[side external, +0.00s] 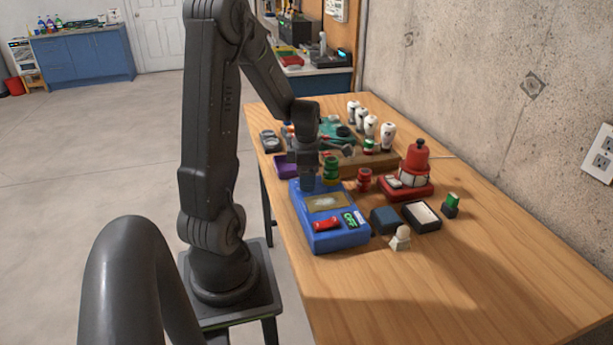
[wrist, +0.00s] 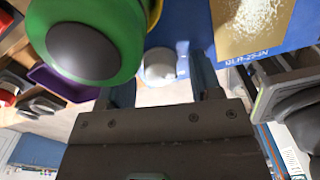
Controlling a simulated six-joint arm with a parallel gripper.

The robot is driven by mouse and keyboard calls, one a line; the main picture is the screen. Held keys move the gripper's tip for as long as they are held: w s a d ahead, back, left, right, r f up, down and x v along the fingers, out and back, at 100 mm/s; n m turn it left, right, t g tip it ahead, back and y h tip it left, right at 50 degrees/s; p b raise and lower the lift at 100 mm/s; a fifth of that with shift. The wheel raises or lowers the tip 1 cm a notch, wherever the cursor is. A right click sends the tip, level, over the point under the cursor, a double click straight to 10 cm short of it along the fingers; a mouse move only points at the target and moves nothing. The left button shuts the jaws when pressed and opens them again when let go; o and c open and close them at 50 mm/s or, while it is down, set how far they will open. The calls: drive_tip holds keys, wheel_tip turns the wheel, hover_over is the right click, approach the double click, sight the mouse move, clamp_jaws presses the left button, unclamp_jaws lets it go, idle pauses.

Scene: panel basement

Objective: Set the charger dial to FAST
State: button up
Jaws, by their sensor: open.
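The blue charger box (side external: 338,238) lies on the wooden table, with a red handle-like part (side external: 326,223), a green label and a tan plate on its top. In the wrist view its blue face (wrist: 195,25) shows at the upper right. A pale grey round knob (wrist: 160,66), which looks like the dial, sits between and just beyond my fingers; its setting cannot be read. My gripper (side external: 307,184) is at the box's far end, pointing down. In the wrist view my gripper (wrist: 165,84) is open, its fingers on either side of the knob; contact cannot be told.
A green and yellow jar (side external: 330,172) stands close beside my gripper; its green part (wrist: 120,50) looms large in the wrist view. A red jar (side external: 363,180), a red device (side external: 414,160) and small boxes stand to the right. The table's front right is clear.

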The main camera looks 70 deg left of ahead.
drive_tip(key=c, duration=0.9)
drive_tip(key=m, duration=0.4)
drive_tip(key=shift+m, duration=0.4)
drive_tip(key=o, duration=0.9)
drive_tip(key=shift+r, duration=0.1)
wheel_tip(320, 180, up, 14)
